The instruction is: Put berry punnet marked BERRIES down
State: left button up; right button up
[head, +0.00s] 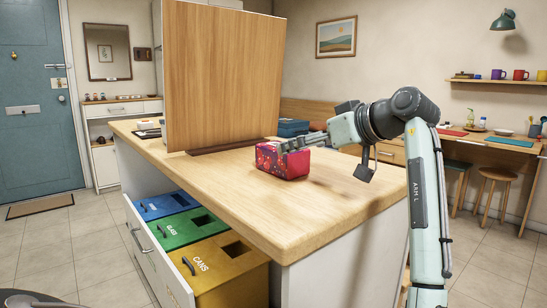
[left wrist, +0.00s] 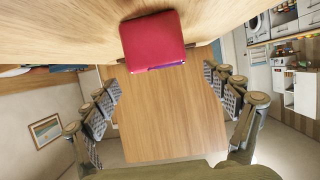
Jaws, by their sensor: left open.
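The berry punnet (head: 281,163) is a red and purple box with a spotted pattern. It sits on the wooden counter top (head: 330,210), right of the raised wooden lid. No BERRIES marking can be read. It also shows in the left wrist view (left wrist: 152,40) as a plain red face with a purple edge, against the counter. My left gripper (head: 292,144) is at the punnet's upper side in the head view. In the left wrist view my left gripper (left wrist: 162,80) has its fingers wide apart with nothing between them. Contact with the punnet cannot be told. My right gripper is not in view.
The upright wooden lid (head: 222,75) stands behind the punnet. A blue box (head: 292,128) lies at the counter's back. Below, an open drawer holds blue (head: 163,205), green (head: 188,230) and yellow (head: 225,270) bins. The counter's front right is clear.

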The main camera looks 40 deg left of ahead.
pick_arm(q)
jog(key=x, duration=0.7)
jog(key=shift+a+f, duration=0.25)
jog(key=shift+f, duration=0.05)
jog(key=shift+c, duration=0.5)
jog(key=c, duration=1.2)
jog(key=shift+c, duration=0.7)
jog(key=shift+r, duration=0.15)
